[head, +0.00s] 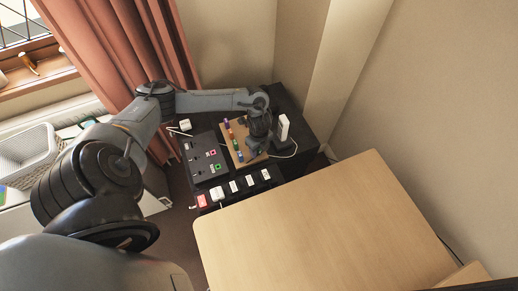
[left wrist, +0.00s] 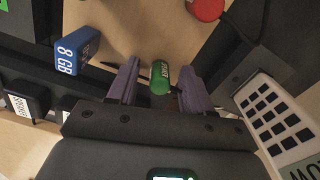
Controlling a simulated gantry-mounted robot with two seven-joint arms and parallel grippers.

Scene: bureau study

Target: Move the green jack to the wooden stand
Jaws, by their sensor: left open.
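The green jack (left wrist: 160,78) is a short cylinder with white lettering in the left wrist view. It lies between the two spread fingers of my left gripper (left wrist: 160,88), which is open with a gap on both sides. The tan wooden stand (left wrist: 140,22) shows behind it; whether the jack touches it, I cannot tell. In the head view the wooden stand (head: 237,153) holds several small coloured pieces, and my left gripper (head: 254,150) is over its right side, hiding the jack. My right gripper is not in view.
A blue 8 GB stick (left wrist: 77,50) is left of the fingers and a red piece (left wrist: 207,8) is beyond. A white keypad device (left wrist: 272,118) is close on the right. A black panel (head: 203,159) lies left of the stand. The large wooden table (head: 320,220) is bare.

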